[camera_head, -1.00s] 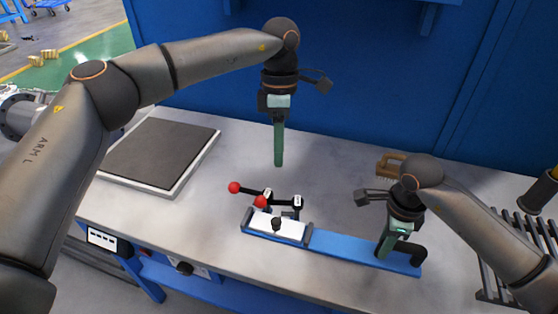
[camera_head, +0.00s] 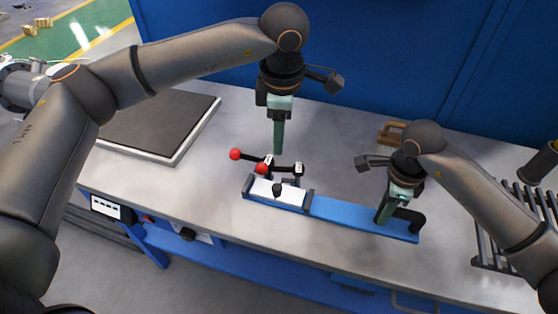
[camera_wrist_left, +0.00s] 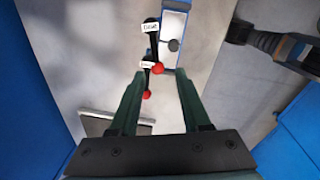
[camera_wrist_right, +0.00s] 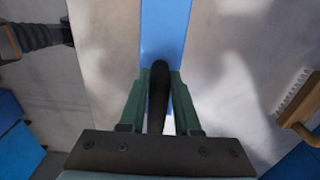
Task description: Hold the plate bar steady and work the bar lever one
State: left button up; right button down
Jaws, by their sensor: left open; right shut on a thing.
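The blue plate bar (camera_head: 350,211) lies along the bench with a white block (camera_head: 290,193) on its left part. Two black levers with red knobs stand there. One has its knob (camera_head: 235,154) farther left, the other its knob (camera_head: 261,168) nearer the block; their tags are too small to read. My left gripper (camera_head: 279,152) is open and empty, pointing down just above and behind the levers. In the left wrist view one red knob (camera_wrist_left: 158,68) shows between the fingertips. My right gripper (camera_head: 384,222) is shut on the black handle (camera_wrist_right: 158,90) at the bar's right end.
A dark square pad on a pale base (camera_head: 160,125) lies at the left. A wooden brush (camera_head: 391,133) lies behind my right gripper. A rack of dark rollers (camera_head: 520,225) is at the right. A blue wall (camera_head: 400,60) stands behind the bench.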

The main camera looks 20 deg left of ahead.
aim_at(279, 169)
pick_arm(q)
jog(key=shift+t, duration=0.7)
jog(key=f, duration=0.3)
jog(key=w+f, duration=0.1)
jog(key=f, duration=0.6)
jog(key=shift+w+a+f, duration=0.3)
jog(key=shift+f, duration=0.1)
jog(key=shift+c, duration=0.2)
grip_shut()
